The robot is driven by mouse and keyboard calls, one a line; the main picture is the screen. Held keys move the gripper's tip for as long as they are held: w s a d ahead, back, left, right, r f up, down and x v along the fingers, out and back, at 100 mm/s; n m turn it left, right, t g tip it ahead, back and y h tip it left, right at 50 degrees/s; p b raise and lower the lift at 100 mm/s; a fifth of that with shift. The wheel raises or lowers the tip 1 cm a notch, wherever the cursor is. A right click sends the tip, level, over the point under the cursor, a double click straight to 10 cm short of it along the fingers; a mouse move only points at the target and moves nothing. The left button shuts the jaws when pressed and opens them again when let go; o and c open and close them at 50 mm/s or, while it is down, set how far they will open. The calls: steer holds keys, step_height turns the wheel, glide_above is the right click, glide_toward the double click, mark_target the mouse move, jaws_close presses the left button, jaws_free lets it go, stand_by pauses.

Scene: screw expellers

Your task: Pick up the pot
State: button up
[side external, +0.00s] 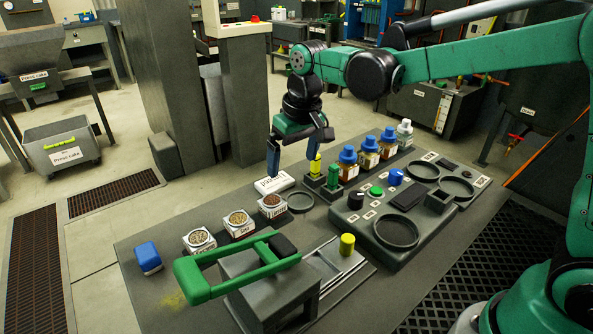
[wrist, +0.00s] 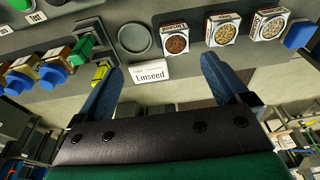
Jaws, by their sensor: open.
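Three small white containers of seed stand in a row on the bench and look like the pots; I cannot tell which one is meant. In the side external view they are a reddish-brown one (side external: 272,204), a tan one (side external: 240,222) and a pale one (side external: 199,240). They also show in the wrist view, the brown one (wrist: 177,43) being nearest my gripper. My gripper (side external: 294,165) points down, open and empty, above the bench's far edge, apart from the pots. A white card marked "Linseed" (wrist: 149,73) shows between its fingers (wrist: 160,70).
An empty dark ring (side external: 300,201) lies beside the brown pot. A green and a yellow piece (side external: 333,175) stand near the right finger, with several capped bottles (side external: 369,150) beyond. A green-handled press (side external: 240,268) stands in front; a blue block (side external: 147,256) sits left.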

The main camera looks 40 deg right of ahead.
steer(key=g, duration=0.2)
glide_above(272, 200)
step_height(272, 200, down, 6)
steer(key=shift+f, duration=2.8)
jaws_close()
